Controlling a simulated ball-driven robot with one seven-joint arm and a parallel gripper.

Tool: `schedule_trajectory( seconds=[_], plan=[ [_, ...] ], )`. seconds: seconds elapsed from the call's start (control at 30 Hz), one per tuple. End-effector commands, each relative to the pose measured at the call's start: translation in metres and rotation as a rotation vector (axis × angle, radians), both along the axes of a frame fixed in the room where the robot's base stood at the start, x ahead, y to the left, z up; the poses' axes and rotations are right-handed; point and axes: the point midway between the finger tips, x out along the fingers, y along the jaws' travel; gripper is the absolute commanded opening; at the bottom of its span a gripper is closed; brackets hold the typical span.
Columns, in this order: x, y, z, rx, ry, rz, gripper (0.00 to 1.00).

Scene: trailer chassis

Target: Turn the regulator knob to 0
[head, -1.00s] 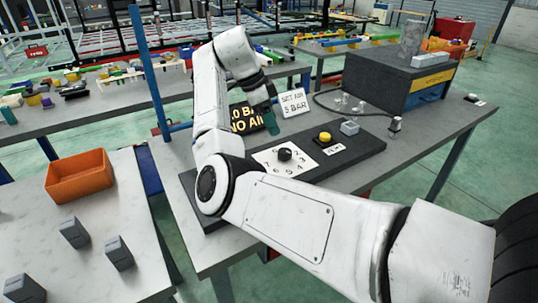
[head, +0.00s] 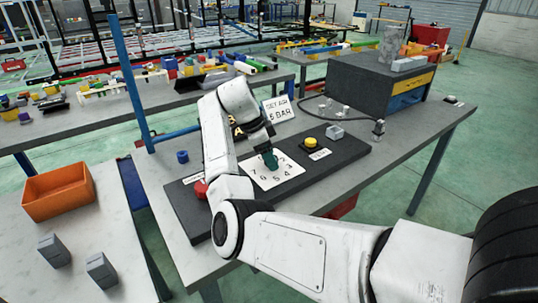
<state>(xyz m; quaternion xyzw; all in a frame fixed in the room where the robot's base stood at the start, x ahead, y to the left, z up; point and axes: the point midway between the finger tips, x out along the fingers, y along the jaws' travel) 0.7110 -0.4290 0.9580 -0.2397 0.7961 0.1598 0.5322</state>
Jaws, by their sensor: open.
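The regulator's white dial plate (head: 285,182) lies on the dark panel board (head: 330,168), with numbers printed in a ring around its middle. My gripper (head: 271,163), with dark teal fingers, points down over the plate's middle. The black knob that stands there is hidden by the fingers. My gripper is open; I cannot tell whether the fingers are around the knob or just above it. The knob's pointer cannot be read.
A red button (head: 201,190) is left of the dial, partly behind my arm; a yellow button (head: 311,143) is right. Behind stand a "SET AIR 5 BAR" sign (head: 279,110) and a grey box (head: 375,85). An orange bin (head: 57,192) sits on the left table.

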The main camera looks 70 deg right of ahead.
Motion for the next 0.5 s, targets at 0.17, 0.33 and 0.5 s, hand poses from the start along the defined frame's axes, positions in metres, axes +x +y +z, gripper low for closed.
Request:
schedule_trajectory(
  seconds=[0.17, 0.33, 0.5],
  plan=[
    [-0.0001, -0.0001, -0.0005, 0.000, 0.000, 0.000, 0.69],
    [-0.0001, 0.0000, -0.0004, 0.001, 0.001, 0.000, 0.56],
    [-0.0001, 0.0001, -0.0003, 0.001, 0.001, 0.000, 0.40]
  ],
)
